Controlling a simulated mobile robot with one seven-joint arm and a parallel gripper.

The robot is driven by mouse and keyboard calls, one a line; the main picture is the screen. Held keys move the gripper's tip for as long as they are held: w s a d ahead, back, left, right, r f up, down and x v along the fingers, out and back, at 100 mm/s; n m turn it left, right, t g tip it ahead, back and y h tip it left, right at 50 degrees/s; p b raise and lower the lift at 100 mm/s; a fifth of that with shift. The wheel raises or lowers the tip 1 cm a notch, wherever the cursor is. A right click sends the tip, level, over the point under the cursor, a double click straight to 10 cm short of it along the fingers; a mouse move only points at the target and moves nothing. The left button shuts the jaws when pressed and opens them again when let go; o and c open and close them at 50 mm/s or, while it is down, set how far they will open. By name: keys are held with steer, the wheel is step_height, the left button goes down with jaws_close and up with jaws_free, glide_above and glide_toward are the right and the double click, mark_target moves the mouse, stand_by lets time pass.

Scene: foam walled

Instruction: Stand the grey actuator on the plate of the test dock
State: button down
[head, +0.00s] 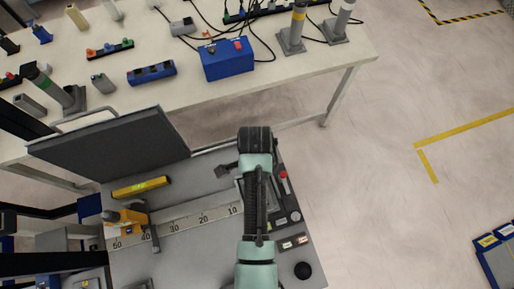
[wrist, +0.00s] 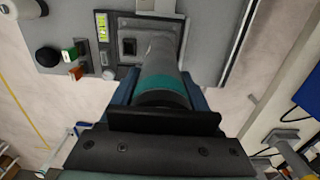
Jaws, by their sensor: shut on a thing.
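My gripper (wrist: 163,98) is shut on the grey actuator (wrist: 162,58), a grey cylinder with a teal band, in the wrist view. The actuator points away from the wrist camera, and its far end overlaps the test dock's grey top. I cannot tell whether it touches. The dock (head: 190,255) fills the lower middle of the head view. A framed plate with a dark square opening (wrist: 128,47) shows beside the actuator's far end, partly covered by it. In the head view my arm hides the actuator and most of my gripper.
The dock carries a ruler strip (head: 188,221), a yellow tool (head: 126,217), a yellow level (head: 141,187), a black knob (head: 302,270) and a raised dark lid (head: 110,145). A cream bench (head: 190,70) behind holds a blue box (head: 228,59) and cables.

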steer(key=shift+f, duration=0.1)
steer(key=shift+w+f, duration=0.1)
steer(key=shift+f, duration=0.05)
steer(key=shift+c, duration=0.5)
jaws_free()
